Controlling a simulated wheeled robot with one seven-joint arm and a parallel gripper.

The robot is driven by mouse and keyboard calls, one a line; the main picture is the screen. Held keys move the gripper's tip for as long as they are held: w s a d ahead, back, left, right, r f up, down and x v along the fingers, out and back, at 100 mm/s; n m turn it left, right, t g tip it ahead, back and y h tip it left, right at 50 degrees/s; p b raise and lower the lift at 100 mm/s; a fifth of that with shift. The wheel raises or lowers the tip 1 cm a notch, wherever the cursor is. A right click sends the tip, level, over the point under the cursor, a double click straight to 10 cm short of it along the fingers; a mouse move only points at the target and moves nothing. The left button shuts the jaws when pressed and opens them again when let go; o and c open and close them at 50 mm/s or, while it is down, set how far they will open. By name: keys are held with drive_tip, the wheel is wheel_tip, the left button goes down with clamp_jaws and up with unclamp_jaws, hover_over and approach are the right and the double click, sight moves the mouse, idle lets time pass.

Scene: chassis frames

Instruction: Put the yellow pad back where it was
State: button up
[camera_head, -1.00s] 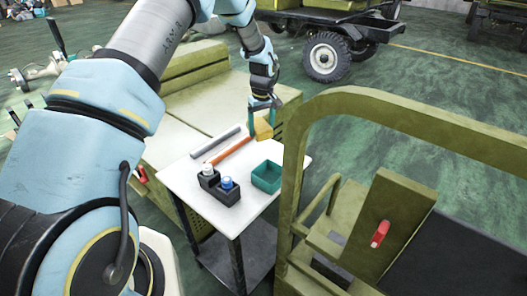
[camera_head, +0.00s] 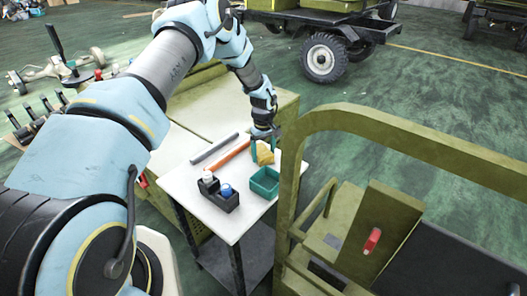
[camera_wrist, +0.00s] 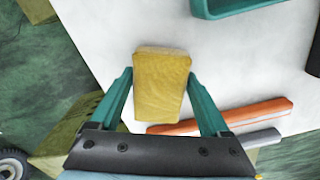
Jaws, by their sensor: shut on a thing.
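The yellow pad (camera_head: 264,156) is a small block between the teal fingers of my gripper (camera_head: 264,145), at the far right corner of the white table. In the wrist view the pad (camera_wrist: 162,88) sits between the two fingertips of my gripper (camera_wrist: 161,76), which are shut on its sides. It is over the white tabletop, just behind the teal open bin (camera_head: 264,185). I cannot tell whether its lower end touches the table.
On the white table (camera_head: 183,181), an orange bar (camera_head: 228,158) and a grey bar (camera_head: 213,149) lie left of the pad. A black holder (camera_head: 219,196) with white-capped and blue-capped bottles stands in front. A green vehicle frame (camera_head: 291,182) rises close on the right.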

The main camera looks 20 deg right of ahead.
sight(263, 153)
drive_tip(key=o, duration=1)
wheel_tip(263, 153, up, 12)
drive_tip(key=b, duration=0.4)
drive_tip(key=shift+r, duration=0.1)
drive_tip(key=a+r, duration=0.6)
drive_tip(key=a, duration=0.6)
drive_tip(key=s+a+r, duration=0.2)
drive_tip(key=s+a, duration=0.3)
drive_tip(key=a, duration=0.3)
drive_tip(key=s+a+r+m+t, duration=0.1)
drive_tip(key=s+a, duration=0.5)
drive_tip(key=a, duration=0.3)
drive_tip(key=s+a+r+m, duration=0.1)
drive_tip(key=s+a+r, duration=0.1)
drive_tip(key=s+a, duration=0.3)
drive_tip(key=shift+s+a+r+t, duration=0.1)
drive_tip(key=shift+a, duration=0.55)
drive_tip(key=shift+s+a+r+t, duration=0.1)
drive_tip(key=shift+s+a+r, duration=0.05)
drive_tip(key=shift+a, duration=0.55)
drive_tip(key=shift+s+a+r+t, duration=0.1)
drive_tip(key=shift+a, duration=0.55)
